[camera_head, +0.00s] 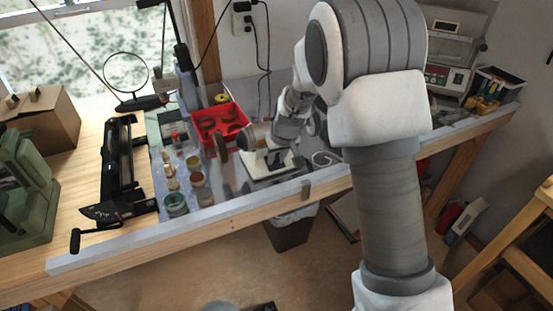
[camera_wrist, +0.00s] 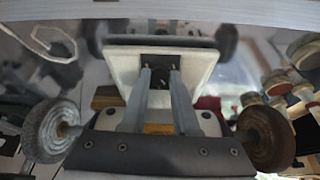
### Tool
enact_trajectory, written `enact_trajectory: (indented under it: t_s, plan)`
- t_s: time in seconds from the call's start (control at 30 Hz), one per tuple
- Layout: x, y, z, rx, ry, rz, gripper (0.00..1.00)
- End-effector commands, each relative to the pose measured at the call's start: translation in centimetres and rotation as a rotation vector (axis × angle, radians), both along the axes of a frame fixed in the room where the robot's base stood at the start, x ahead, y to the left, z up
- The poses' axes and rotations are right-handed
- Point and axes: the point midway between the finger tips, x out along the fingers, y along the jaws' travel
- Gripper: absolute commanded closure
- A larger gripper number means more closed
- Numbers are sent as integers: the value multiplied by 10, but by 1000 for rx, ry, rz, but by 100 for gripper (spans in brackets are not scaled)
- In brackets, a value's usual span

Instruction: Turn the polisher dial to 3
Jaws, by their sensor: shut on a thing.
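The polisher has a pale base plate (camera_head: 258,167) with a dark square panel on it, on the metal bench top in the head view. A brown polishing wheel (camera_head: 220,150) shows at its left. In the wrist view the pale plate (camera_wrist: 199,62) lies ahead, with a grey wheel (camera_wrist: 45,130) at left and a brown wheel (camera_wrist: 266,136) at right. My gripper (camera_wrist: 160,73) reaches onto the dark panel, its two fingertips shut on the dial there. The dial is mostly hidden between the tips; its pointer and numbers cannot be read. In the head view my arm hides part of the polisher.
A red bin (camera_head: 219,122) stands behind and left of the polisher. Several small jars (camera_head: 195,179) stand at left, beside a long black tool (camera_head: 117,165). A magnifier (camera_head: 126,72) is behind these. The bench's front edge (camera_head: 235,208) runs close before the polisher.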

Motion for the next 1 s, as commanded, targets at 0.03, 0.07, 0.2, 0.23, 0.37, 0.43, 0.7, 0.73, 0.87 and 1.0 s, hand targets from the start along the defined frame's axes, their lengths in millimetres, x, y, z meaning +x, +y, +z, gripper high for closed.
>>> enact_trajectory:
  t_s: [0.03,0.07,0.2,0.23,0.37,0.43,0.7,0.73,0.87,1.0]
  plan:
    - [1,0,-1,21,6,-39,100]
    - [1,-1,-1,34,12,-63,100]
    - [1,-1,-1,96,38,-180,100]
    - [1,-1,-1,108,43,-203,100]
    - [1,-1,0,162,65,-303,100]
    - [1,-2,0,188,78,-354,100]
    - [1,-2,0,268,110,-504,100]
    - [1,-2,0,274,113,-515,100]
    - [1,-2,0,297,122,-557,100]
    - [1,-2,1,310,128,-583,100]
